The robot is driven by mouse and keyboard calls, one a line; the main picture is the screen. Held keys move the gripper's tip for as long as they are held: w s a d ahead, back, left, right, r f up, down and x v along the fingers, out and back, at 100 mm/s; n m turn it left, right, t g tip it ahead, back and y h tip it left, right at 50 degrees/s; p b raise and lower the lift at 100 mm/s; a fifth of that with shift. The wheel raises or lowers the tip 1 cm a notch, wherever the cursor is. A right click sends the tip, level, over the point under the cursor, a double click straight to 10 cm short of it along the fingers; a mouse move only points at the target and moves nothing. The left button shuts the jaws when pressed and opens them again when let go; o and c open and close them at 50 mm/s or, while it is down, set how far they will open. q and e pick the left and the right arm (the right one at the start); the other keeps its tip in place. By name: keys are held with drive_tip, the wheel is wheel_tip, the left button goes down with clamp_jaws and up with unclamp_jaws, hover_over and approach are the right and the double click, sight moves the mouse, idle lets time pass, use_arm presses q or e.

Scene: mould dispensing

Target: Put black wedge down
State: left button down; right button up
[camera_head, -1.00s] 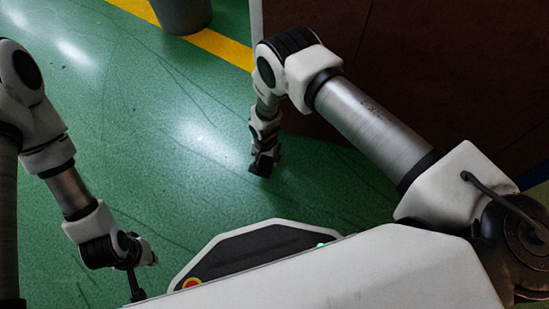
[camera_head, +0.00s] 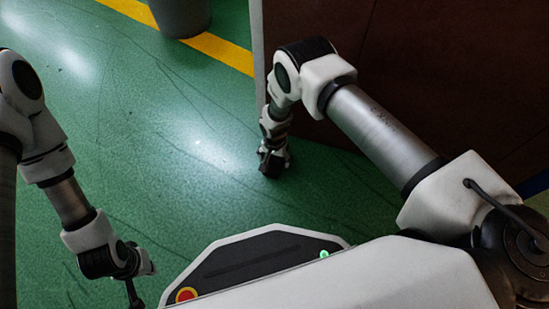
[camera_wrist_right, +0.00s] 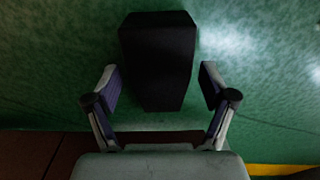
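The black wedge (camera_wrist_right: 158,62) is a dark block, wider at the top of the right wrist view and narrower toward my right gripper. My right gripper (camera_wrist_right: 160,84) is open, with one finger on each side of the wedge and narrow gaps showing between. In the head view my right gripper (camera_head: 274,168) points down over the green floor, and the wedge is too dark there to tell from the fingers. I cannot tell whether the wedge touches the floor. My left gripper (camera_head: 134,295) is cut off by the lower edge, so its fingers are not clear.
A dark brown cabinet-like block (camera_head: 420,65) stands right behind my right arm. A grey bin (camera_head: 181,14) stands at the top, by a yellow floor stripe (camera_head: 222,48). The green floor (camera_head: 200,145) between my arms is clear.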

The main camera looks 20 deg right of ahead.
sight(274, 158)
drive_tip(key=shift+r+p, duration=0.35)
drive_tip(key=shift+p, duration=0.05)
wheel_tip(274, 158, up, 12)
drive_tip(key=p, duration=0.6)
drive_tip(key=s+d+n, duration=0.3)
drive_tip(key=s+d, duration=0.4)
drive_tip(key=s, duration=0.6)
drive_tip(key=s+d+r+n, duration=0.1)
drive_tip(key=s+r+n, duration=0.1)
drive_tip(key=s, duration=0.5)
drive_tip(key=s+d+r+n, duration=0.1)
drive_tip(key=s+r, duration=0.4)
drive_tip(key=s, duration=0.2)
drive_tip(key=shift+d+r+n, duration=0.25)
drive_tip(key=shift+d+n, duration=0.15)
drive_tip(key=shift+r, duration=0.1)
